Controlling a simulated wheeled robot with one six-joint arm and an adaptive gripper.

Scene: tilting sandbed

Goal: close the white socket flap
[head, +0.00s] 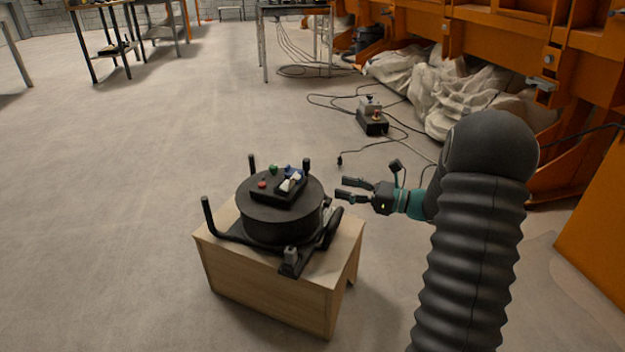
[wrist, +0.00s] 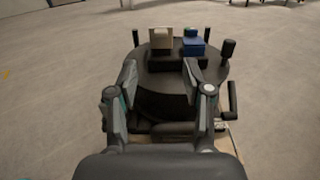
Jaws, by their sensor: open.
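The white socket flap (head: 290,183) is on the black control box (head: 272,190) atop a round black drum (head: 275,222). In the wrist view the white flap (wrist: 161,39) shows as a pale square panel standing upright, so it looks raised. A blue socket (head: 294,171) is beside it; in the wrist view the blue socket (wrist: 193,46) is just right of the white one. My gripper (head: 344,188) is open and empty, right of the drum in the head view and apart from the flap. Its fingers (wrist: 159,72) point towards the box in the wrist view.
The drum sits on a wooden stool (head: 265,290). Upright black posts (head: 208,215) and a handwheel (head: 333,228) stand around it. A red button (head: 262,184) and a green knob (head: 273,169) are on the box. Cables and a small box (head: 372,120) lie behind.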

